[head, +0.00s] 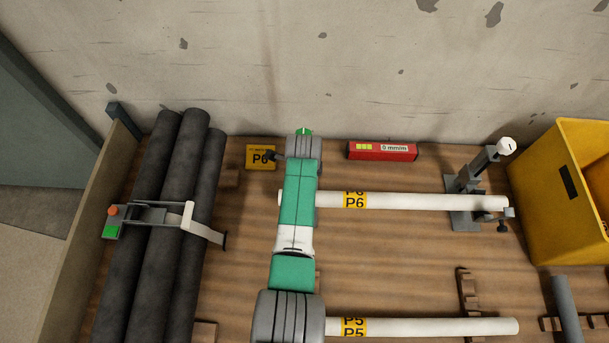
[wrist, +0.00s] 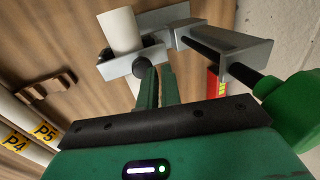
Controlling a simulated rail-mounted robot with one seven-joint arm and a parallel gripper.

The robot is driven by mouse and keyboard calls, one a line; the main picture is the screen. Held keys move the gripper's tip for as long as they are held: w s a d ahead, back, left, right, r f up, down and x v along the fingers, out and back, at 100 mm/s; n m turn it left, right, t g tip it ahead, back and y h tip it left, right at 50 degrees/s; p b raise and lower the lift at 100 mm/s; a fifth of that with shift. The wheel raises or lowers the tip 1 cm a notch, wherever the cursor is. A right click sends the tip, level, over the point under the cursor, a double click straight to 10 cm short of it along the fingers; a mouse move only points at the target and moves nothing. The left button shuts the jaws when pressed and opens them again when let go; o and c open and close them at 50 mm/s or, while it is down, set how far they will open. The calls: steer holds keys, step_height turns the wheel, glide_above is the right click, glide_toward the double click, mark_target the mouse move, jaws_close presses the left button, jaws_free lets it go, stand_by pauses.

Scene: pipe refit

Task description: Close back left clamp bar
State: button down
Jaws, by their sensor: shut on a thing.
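The back left clamp (wrist: 240,52) is a grey metal bracket in the wrist view, beside the end of a white pipe (wrist: 119,28). Its grey clamp bar (wrist: 165,52) crosses close to the pipe and carries a round black knob (wrist: 144,67). My gripper (wrist: 160,72) has its two green fingers close together at this knob, shut on the bar; the exact contact is partly hidden. In the head view my arm covers most of this clamp, at the left end of the P6 pipe (head: 420,201).
A red level (head: 382,151) lies by the wall. The back right clamp (head: 465,205) stands with its bar raised. A yellow bin (head: 575,215) is at the right. Dark pipes (head: 160,235) lie strapped at the left. The P5 pipe (head: 430,327) lies in front.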

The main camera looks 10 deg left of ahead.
steer(key=shift+s+f, duration=0.15)
steer(key=shift+f, duration=0.15)
steer(key=p+v, duration=0.4)
steer(key=v, duration=0.4)
steer(key=shift+r, duration=0.15)
